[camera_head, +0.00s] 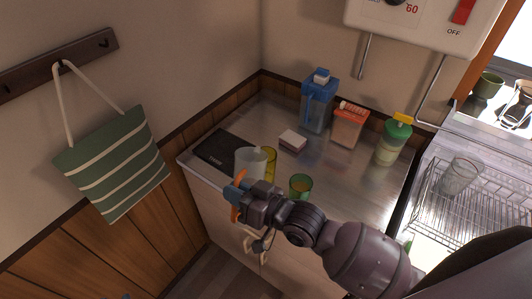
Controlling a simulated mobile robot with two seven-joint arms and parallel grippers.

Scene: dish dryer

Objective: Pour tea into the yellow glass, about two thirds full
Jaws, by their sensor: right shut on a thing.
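The yellow glass (271,158) stands on the steel counter, partly hidden behind a frosted pale container (250,160); its fill level cannot be seen. My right gripper (239,193) is shut at the near side of the frosted container, at the counter's front edge, and appears to hold it. The container looks roughly upright; its contents do not show. A green glass (301,187) with an amber tint inside stands right of the gripper, close to my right arm. Only a tiny blue bit at the bottom left edge may be my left gripper (123,297); its jaws do not show.
A dark flat mat (222,148) lies at left on the counter. A wire dish rack (485,205) with a clear glass is at right.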

